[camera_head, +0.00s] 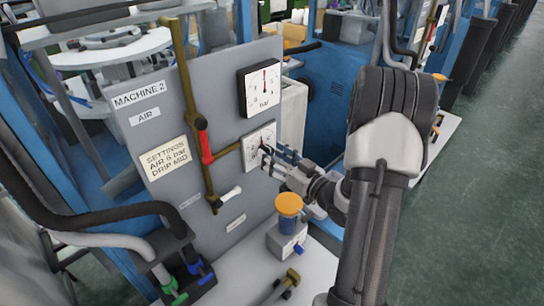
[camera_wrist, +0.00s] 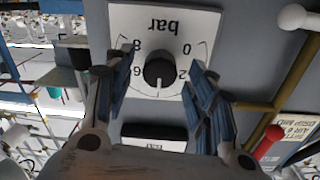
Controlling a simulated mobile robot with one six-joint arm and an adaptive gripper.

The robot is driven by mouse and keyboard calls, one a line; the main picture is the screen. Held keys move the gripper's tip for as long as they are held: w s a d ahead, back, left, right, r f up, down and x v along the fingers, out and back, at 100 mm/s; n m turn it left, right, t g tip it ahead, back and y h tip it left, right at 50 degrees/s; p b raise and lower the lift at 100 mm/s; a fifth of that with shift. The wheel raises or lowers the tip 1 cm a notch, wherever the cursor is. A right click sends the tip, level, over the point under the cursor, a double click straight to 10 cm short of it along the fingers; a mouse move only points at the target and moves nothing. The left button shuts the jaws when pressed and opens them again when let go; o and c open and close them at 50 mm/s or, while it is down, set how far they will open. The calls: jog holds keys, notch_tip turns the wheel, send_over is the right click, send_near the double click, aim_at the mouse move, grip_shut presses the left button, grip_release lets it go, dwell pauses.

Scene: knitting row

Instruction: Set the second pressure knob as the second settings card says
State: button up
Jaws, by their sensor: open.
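The second settings card (camera_head: 166,158) on the grey panel under "MACHINE 2" reads AIR 6 bar, DRIP MID. The black pressure knob (camera_wrist: 160,71) sits on a white dial plate (camera_wrist: 190,22), upside down in the wrist view, marked "bar" with 0, 2 and 8 legible. A light mark shows at the knob's lower edge there. My gripper (camera_wrist: 160,75) is open, with one finger on each side of the knob and visible gaps between. In the head view, my gripper (camera_head: 268,154) covers much of the dial plate (camera_head: 251,143).
A gauge (camera_head: 262,86) with a red needle is above the dial. A brass pipe with a red-handled lever (camera_head: 205,143) and a white-tipped lever (camera_head: 230,193) run left of it. An orange-capped oiler (camera_head: 289,206) stands below my gripper. Open floor lies right.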

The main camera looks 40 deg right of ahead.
jog(key=shift+w, duration=0.5)
jog(key=c, duration=1.1)
